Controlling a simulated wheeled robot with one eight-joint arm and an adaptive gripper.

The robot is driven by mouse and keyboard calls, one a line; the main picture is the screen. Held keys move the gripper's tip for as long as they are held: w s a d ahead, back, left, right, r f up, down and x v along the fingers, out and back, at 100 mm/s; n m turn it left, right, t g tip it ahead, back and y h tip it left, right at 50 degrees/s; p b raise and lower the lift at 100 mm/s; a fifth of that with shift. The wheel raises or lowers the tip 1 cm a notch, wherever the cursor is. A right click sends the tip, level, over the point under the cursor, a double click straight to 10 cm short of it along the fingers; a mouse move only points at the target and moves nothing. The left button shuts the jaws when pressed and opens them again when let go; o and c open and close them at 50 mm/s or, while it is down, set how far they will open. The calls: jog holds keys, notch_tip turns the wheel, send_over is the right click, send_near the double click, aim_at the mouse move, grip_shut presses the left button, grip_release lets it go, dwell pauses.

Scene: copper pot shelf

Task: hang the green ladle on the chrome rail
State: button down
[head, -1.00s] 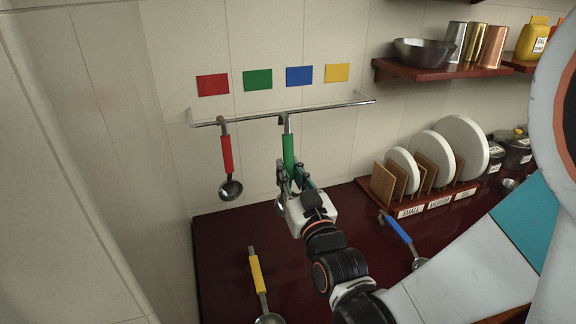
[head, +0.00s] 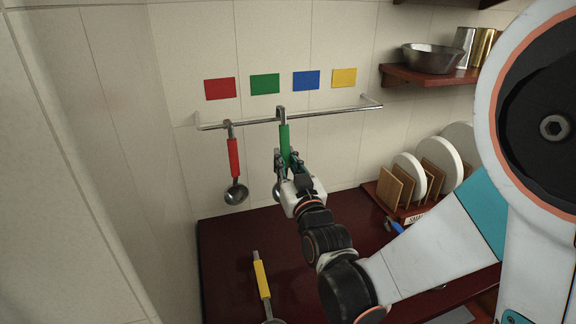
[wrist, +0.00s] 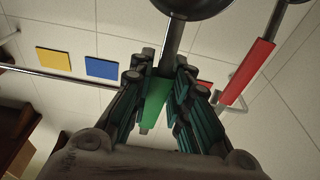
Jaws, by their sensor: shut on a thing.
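The green ladle (head: 284,138) is upright in my gripper (head: 288,162), hook up and bowl down. Its hook overlaps the chrome rail (head: 330,112) in the head view, its top a little above the bar; I cannot tell whether it bears on the bar. My gripper is shut on the green handle, which also shows in the wrist view (wrist: 153,100) between the fingers. The ladle's bowl (head: 278,190) is partly hidden behind my gripper. A green card (head: 265,84) is on the wall above the rail, slightly left of the hook.
A red ladle (head: 234,160) hangs on the rail to the left. Red (head: 219,88), blue (head: 306,80) and yellow (head: 344,77) cards are on the wall. A yellow ladle (head: 262,278) lies on the dark counter (head: 225,245). A plate rack (head: 395,188) stands right; a blue-handled item is mostly hidden.

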jog(key=shift+f+x, duration=0.1)
jog(key=shift+x, duration=0.65)
jog(key=shift+f+x, duration=0.15)
jog(key=shift+x, duration=0.65)
jog(key=shift+w+f+b, duration=0.2)
jog(key=shift+f+b, duration=0.1)
jog(key=shift+b, duration=0.15)
jog(key=shift+f+b, duration=1.2)
jog(key=shift+f, duration=0.05)
jog(key=c, duration=1.4)
grip_release()
jog(key=shift+c, duration=0.2)
jog(key=shift+s, duration=0.1)
